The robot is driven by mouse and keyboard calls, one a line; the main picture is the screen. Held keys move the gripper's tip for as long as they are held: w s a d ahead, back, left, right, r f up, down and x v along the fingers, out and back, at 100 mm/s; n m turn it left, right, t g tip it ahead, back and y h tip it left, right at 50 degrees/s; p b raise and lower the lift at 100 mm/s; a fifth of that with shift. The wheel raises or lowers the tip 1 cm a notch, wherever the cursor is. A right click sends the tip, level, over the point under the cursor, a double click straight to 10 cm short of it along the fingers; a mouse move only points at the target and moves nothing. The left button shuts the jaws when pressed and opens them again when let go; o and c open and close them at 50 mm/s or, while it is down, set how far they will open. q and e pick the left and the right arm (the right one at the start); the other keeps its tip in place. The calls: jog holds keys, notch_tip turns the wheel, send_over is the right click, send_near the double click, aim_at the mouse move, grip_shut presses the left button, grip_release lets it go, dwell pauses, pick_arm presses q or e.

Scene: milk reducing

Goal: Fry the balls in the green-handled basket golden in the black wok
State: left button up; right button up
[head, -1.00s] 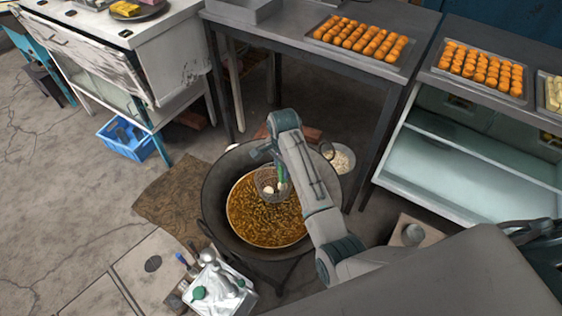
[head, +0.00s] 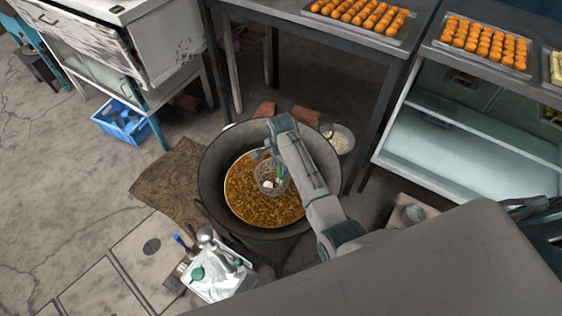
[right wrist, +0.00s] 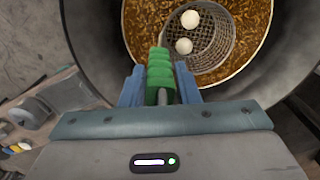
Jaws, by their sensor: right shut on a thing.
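The black wok (head: 213,170) stands on the floor in the middle of the head view, filled with bubbling golden-brown oil (head: 255,208). My right gripper (right wrist: 160,85) is shut on the green handle (right wrist: 159,70) of the wire basket (right wrist: 212,45). In the head view the basket (head: 268,180) is within the wok's opening, over the far part of the oil. Two pale, whitish balls, one upper (right wrist: 191,20) and one lower (right wrist: 184,46), lie in the basket. I cannot tell how deep the basket sits in the oil. My left gripper is not in view.
Trays of orange balls (head: 360,17) (head: 484,45) stand on the tables behind. A bowl of pale bits (head: 340,139) is right of the wok. A white tray with bottles (head: 215,275) is at its front left. A brown mat (head: 165,185) lies left.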

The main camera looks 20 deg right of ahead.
jog(key=shift+f+b, duration=2.6)
jog(key=shift+f, duration=2.6)
dwell(2.8)
